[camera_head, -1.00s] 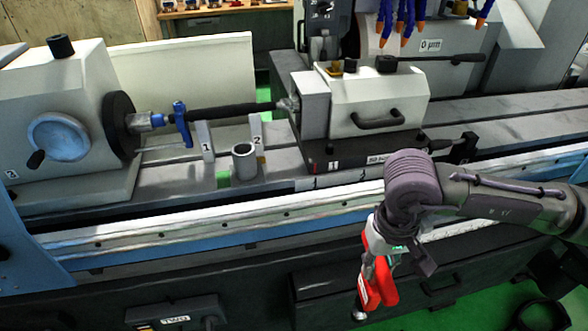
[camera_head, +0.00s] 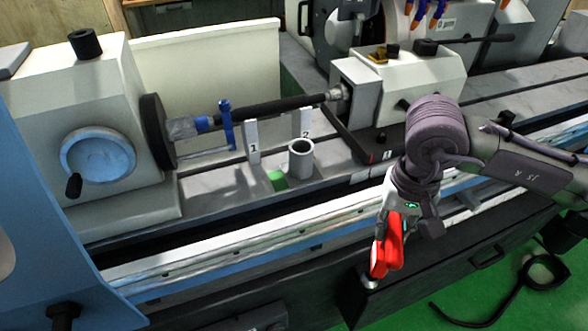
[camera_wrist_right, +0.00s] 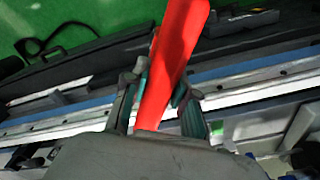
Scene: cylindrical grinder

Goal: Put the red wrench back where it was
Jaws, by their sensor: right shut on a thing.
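The red wrench (camera_head: 392,243) hangs below my right wrist in the head view, in front of the grinder's front rail. My right gripper (camera_head: 384,240) is shut on it, and the fingers are partly hidden behind the red part. In the right wrist view, the wrench (camera_wrist_right: 176,55) runs up between the two fingers of the gripper (camera_wrist_right: 160,88), and its top end leaves the picture. My left gripper is in neither view. I cannot tell from these frames where the wrench was before.
The cylindrical grinder's bed (camera_head: 235,185) fills the middle. On it stand a grey hollow cylinder (camera_head: 301,160), rests marked 1 (camera_head: 253,142) and 2 (camera_head: 305,122), and a headstock (camera_head: 75,130). A dark cabinet (camera_head: 440,285) is below; green floor (camera_head: 500,300) shows at lower right.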

